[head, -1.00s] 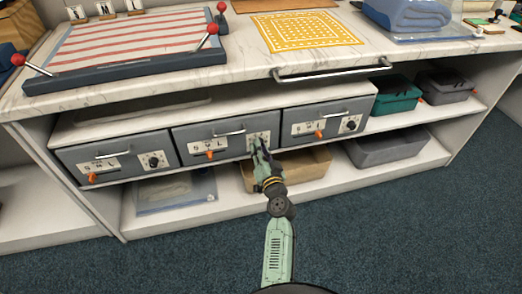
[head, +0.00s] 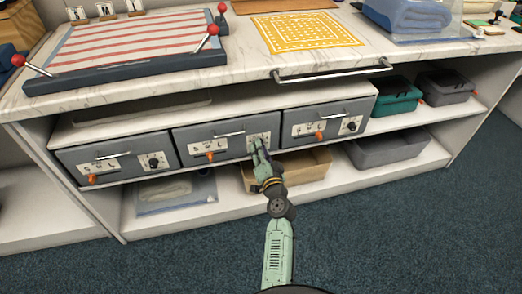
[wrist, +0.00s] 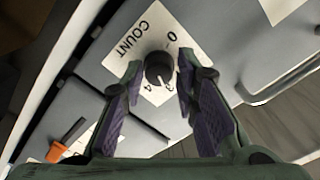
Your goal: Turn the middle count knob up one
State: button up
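The middle drawer (head: 188,149) is grey with a bar handle and stands between two similar drawers under the counter. Its count knob (wrist: 158,68) is black and round, with a pale pointer line, on a white plate marked COUNT (wrist: 150,40) with numbers around it. In the wrist view the pointer aims toward the 3 and 4 side of the plate. My gripper (wrist: 157,88) is open, with its two purple-padded fingers on either side of the knob. Gaps show between fingers and knob. In the head view my gripper (head: 258,145) covers most of this knob.
An orange lever (wrist: 67,140) sits on the same drawer front, left of the knob. The left drawer (head: 118,160) and right drawer (head: 330,118) flank it. A counter rail (head: 335,70) runs above, and a tan bin (head: 305,166) sits on the shelf below.

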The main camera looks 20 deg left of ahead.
jog(key=o, duration=0.3)
jog(key=shift+f, duration=0.1)
jog(key=shift+s+d, duration=0.1)
jog(key=v, duration=0.7)
jog(key=shift+s+d, duration=0.1)
jog(key=shift+s, duration=0.05)
dwell(0.3)
